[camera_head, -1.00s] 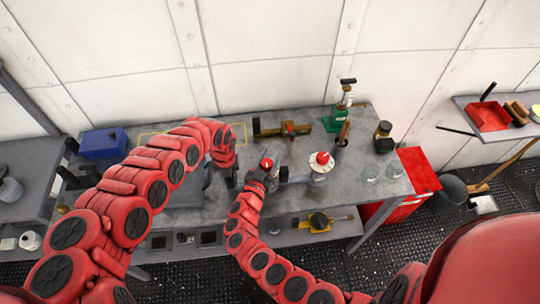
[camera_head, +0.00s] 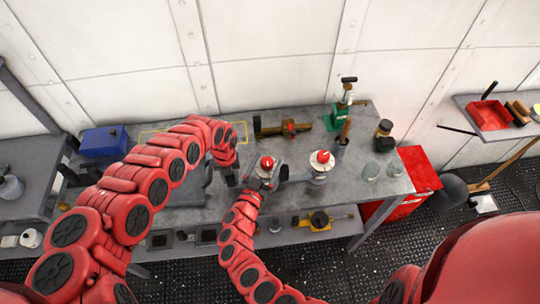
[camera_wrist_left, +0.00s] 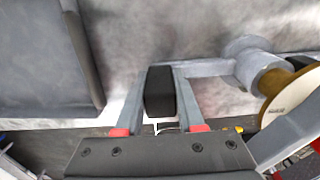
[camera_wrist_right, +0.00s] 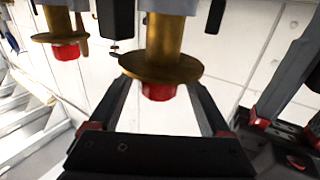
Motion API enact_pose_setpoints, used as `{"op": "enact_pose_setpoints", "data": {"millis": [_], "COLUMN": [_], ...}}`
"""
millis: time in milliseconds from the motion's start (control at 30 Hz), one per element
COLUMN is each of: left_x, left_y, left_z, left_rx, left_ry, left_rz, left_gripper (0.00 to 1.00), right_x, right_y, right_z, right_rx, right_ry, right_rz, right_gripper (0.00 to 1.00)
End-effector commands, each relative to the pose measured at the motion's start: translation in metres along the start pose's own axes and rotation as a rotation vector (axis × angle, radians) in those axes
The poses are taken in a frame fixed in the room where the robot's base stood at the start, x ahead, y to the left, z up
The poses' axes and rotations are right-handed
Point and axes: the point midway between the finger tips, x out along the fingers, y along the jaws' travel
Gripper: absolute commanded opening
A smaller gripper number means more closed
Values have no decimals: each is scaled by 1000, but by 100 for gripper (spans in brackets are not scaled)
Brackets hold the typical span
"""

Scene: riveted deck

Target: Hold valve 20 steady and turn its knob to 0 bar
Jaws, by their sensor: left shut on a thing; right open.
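Two valves with red knobs stand on the grey bench; no number is readable on either. The left valve's red knob (camera_head: 267,163) is near my grippers, and the right valve's red knob (camera_head: 322,157) is further right. My left gripper (camera_wrist_left: 160,92) is shut on a black block (camera_wrist_left: 160,100) at the end of a grey pipe that runs to a valve with a brass disc (camera_wrist_left: 285,92). My right gripper (camera_wrist_right: 163,92) is open, with its fingers either side of the valve's brass disc (camera_wrist_right: 161,68) and red knob (camera_wrist_right: 159,91). Contact cannot be told.
A brass fitting (camera_head: 285,128), a green jack (camera_head: 341,112) and a dark jar (camera_head: 384,137) stand behind on the bench. A blue box (camera_head: 103,142) is at the left, clear glasses (camera_head: 371,171) at the right. The lower shelf holds a yellow tool (camera_head: 320,219).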

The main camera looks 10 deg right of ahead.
Motion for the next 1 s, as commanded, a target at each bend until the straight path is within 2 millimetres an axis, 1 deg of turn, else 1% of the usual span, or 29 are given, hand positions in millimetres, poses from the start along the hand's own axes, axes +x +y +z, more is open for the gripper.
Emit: {"op": "enact_pose_setpoints", "data": {"millis": [33, 100, 200, 333, 500, 867, 900, 967, 1000], "left_x": [0, 0, 0, 0, 0, 0, 0, 0, 0], "left_y": [0, 0, 0, 0, 0, 0, 0, 0, 0], "left_z": [0, 0, 0, 0, 0, 0, 0, 0, 0], "left_rx": [-1, -1, -1, -1, 0, 0, 0, 0, 0], "left_ry": [-1, -1, -1, -1, -1, -1, -1, -1, -1], "left_rz": [0, 0, 0, 0, 0, 0, 0, 0, 0], "left_gripper": [0, 0, 0, 0, 0, 0, 44, 55, 62], "right_x": [-17, -33, -54, -72, -84, -84, -84, -84, -84], "right_y": [-1, -1, -1, 0, 0, 0, 0, 0, 0], "right_z": [1, 2, 1, 0, 0, 0, 0, 0, 0], "right_rx": [1, 0, -1, 1, 1, 0, 0, 0, 0], "right_ry": [-4, -5, -2, 0, 0, 1, 1, 1, 1], "right_rz": [-3, -4, -2, -1, -1, 0, -1, 0, 0], "right_gripper": [82, 82, 82, 82, 82, 82, 82, 82, 82]}}
